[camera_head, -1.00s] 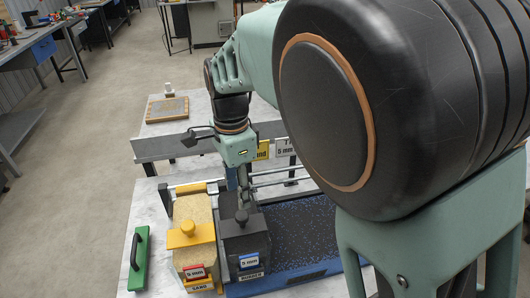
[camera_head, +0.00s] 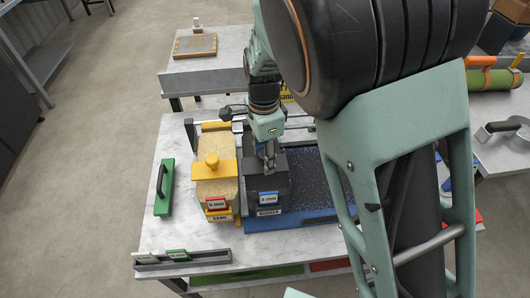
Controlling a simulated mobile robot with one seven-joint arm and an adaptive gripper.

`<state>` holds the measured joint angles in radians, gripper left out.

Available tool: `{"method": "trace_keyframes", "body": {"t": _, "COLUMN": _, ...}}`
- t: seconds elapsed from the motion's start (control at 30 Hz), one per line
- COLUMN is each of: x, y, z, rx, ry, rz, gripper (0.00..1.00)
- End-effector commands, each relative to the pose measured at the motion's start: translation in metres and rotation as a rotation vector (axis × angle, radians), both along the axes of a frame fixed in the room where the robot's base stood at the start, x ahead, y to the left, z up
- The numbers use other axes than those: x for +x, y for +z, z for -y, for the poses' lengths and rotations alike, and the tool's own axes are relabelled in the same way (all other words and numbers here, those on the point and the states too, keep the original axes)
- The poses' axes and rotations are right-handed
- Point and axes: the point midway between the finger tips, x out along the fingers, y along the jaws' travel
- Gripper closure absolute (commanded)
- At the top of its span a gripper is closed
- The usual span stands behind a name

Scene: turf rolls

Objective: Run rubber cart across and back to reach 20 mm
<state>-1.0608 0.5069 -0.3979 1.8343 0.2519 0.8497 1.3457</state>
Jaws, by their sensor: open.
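The black rubber cart (camera_head: 268,184) with a blue-framed label stands at the left end of the dark blue-speckled bed (camera_head: 308,187). A second, yellow sand cart (camera_head: 214,176) with a red-framed label and a yellow knob stands close on its left. My gripper (camera_head: 270,163) is open, pointing down at the top of the rubber cart. Its fingertips are at the cart's knob, which they largely hide; I cannot tell whether they touch it. My arm hides the right part of the bed.
A grey rack (camera_head: 182,258) with green-framed labels runs along the front edge. Behind stands another table with a framed board (camera_head: 195,46). A green roll (camera_head: 492,80) and a handled metal tool (camera_head: 505,127) lie at right.

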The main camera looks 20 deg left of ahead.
Motion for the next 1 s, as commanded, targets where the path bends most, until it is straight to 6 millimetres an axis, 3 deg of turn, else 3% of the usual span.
{"method": "trace_keyframes", "body": {"t": 0.07, "x": 0.0, "y": 0.0, "z": 0.0, "rx": 0.0, "ry": 0.0, "rz": 0.0, "gripper": 0.63}}
{"method": "trace_keyframes", "body": {"t": 0.4, "x": 0.0, "y": 0.0, "z": 0.0, "rx": 0.0, "ry": 0.0, "rz": 0.0, "gripper": 1.0}}
{"method": "trace_keyframes", "body": {"t": 0.77, "x": 0.001, "y": 0.001, "z": 0.002, "rx": -0.001, "ry": -0.001, "rz": -0.001, "gripper": 1.0}}
{"method": "trace_keyframes", "body": {"t": 1.0, "x": 0.011, "y": 0.0, "z": 0.02, "rx": 0.001, "ry": -0.003, "rz": -0.001, "gripper": 1.0}}
